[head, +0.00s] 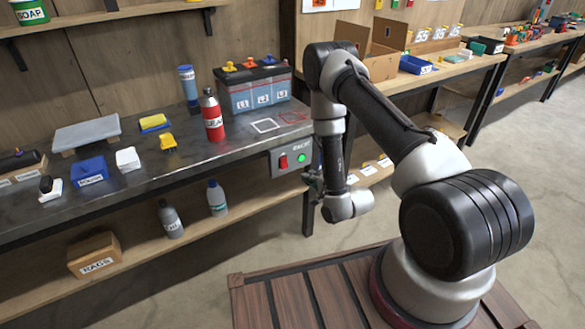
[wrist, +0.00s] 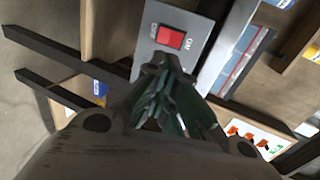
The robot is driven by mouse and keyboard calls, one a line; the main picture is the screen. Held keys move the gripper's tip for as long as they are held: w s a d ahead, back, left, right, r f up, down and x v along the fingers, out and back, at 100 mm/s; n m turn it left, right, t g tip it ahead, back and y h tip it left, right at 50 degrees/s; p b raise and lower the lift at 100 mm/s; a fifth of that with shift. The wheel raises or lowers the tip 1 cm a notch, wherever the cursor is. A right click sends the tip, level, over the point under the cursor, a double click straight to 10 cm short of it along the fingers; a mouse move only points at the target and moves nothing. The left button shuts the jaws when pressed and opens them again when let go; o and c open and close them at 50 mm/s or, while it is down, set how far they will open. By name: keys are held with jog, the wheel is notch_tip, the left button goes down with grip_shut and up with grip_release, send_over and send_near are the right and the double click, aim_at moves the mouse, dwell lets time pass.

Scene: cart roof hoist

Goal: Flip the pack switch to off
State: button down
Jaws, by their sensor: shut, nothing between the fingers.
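The grey switch box (head: 293,170) is on the front edge of the workbench, with a red switch (head: 284,162) and a lit green lamp (head: 301,158). In the wrist view the red rocker (wrist: 170,38) sits on the grey plate (wrist: 203,9) with small markings on either side. My gripper (wrist: 165,65) is shut and empty, its fingertips close to the near side of the rocker. I cannot tell whether they touch it. In the head view my gripper (head: 312,182) is just right of the box, partly hidden by my arm.
A battery pack (head: 254,90) with several coloured caps stands on the bench (head: 235,150), beside a red bottle (head: 212,118). Bottles and a rags box (head: 94,254) sit on the lower shelf. Open floor lies between bench and my base.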

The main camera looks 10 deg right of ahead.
aim_at(284, 163)
jog(key=x, duration=1.2)
jog(key=shift+w+a, duration=0.1)
jog(key=shift+w, duration=0.2)
jog(key=shift+f, duration=0.1)
jog(key=shift+w+a+f, duration=0.1)
jog(key=shift+w+f, duration=0.05)
jog(key=shift+w, duration=0.15)
jog(key=shift+s, duration=0.1)
